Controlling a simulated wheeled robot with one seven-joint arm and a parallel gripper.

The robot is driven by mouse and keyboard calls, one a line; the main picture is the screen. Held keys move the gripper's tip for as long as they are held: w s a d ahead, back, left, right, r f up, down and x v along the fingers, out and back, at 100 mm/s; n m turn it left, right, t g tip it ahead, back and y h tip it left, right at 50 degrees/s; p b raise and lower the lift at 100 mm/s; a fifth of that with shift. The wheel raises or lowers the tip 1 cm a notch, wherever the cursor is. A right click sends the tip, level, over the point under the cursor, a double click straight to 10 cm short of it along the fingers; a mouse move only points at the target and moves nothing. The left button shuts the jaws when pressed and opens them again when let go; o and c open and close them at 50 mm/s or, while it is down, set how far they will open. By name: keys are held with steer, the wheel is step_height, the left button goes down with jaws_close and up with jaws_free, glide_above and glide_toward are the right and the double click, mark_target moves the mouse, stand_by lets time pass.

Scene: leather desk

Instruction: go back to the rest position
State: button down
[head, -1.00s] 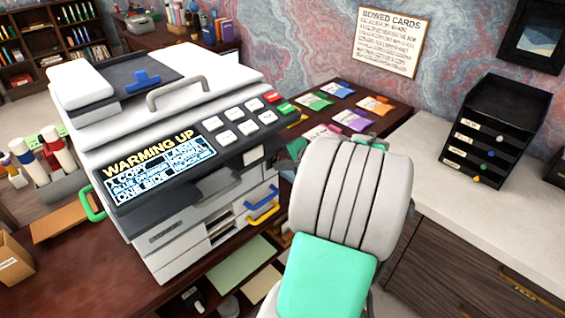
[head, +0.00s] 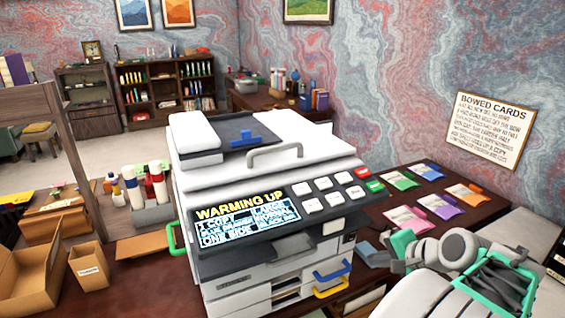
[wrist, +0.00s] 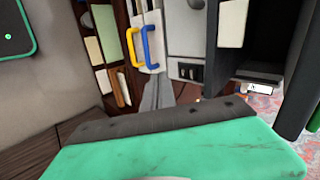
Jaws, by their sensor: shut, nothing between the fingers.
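My gripper (head: 372,254) is at the lower right of the head view, just right of the copier's front and above the dark red desktop. Its grey fingers are shut with nothing between them. They also show at the centre of the wrist view (wrist: 158,94), pointing toward the blue and yellow drawer handles. My arm is folded at the lower right corner of the head view. The white copier (head: 262,171) stands in the middle of the head view, and its display (head: 247,221) reads "WARMING UP".
Coloured card packets (head: 436,206) lie on the desk right of the copier. A "BOWED CARDS" notice (head: 490,130) is on the wall. Open cardboard boxes (head: 88,266) and bottles (head: 143,186) stand to the left. Bookshelves (head: 167,88) are at the back.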

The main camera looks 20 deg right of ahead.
steer(key=w+a+f+n+g, duration=0.2)
steer(key=w+a+n, duration=0.25)
steer(key=a, duration=0.65)
steer(key=s+a+n+g, duration=0.1)
steer(key=s+a+n, duration=0.2)
steer(key=a+n, duration=0.3)
steer(key=s+a+f+n+g+h, duration=0.1)
steer(key=s+a+n, duration=0.3)
steer(key=a, duration=0.7)
steer(key=shift+f+n+g, duration=0.2)
steer(key=shift+n+g, duration=0.6)
steer(key=shift+n, duration=0.15)
